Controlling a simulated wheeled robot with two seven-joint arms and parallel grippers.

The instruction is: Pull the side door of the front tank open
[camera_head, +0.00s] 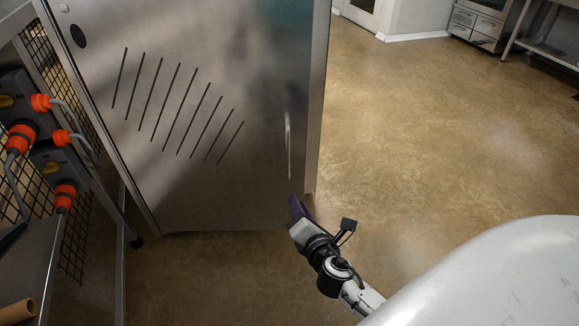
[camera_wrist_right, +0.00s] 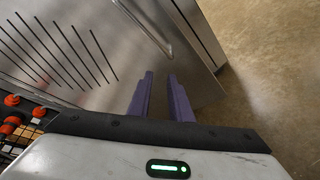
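The front tank's side door (camera_head: 215,60) is a brushed steel panel with slanted slots, and it fills the upper left of the head view. I see no clear gap along its edges. A slim upright handle (camera_head: 288,145) is near its right edge; it also shows in the right wrist view (camera_wrist_right: 146,27). My right gripper (camera_head: 295,205) is below the handle, close in front of the door's lower right. In the right wrist view its two purple fingers (camera_wrist_right: 160,78) stand apart with nothing between them. The handle lies beyond the fingertips. My left gripper is not in view.
Left of the tank are a mesh panel (camera_head: 77,245) and orange plugs (camera_head: 20,138) with grey cables. A steel bench (camera_head: 40,250) with a brown roll (camera_head: 18,311) stands at lower left. Open brown floor (camera_head: 430,130) lies to the right. Cabinets (camera_head: 478,25) stand far back.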

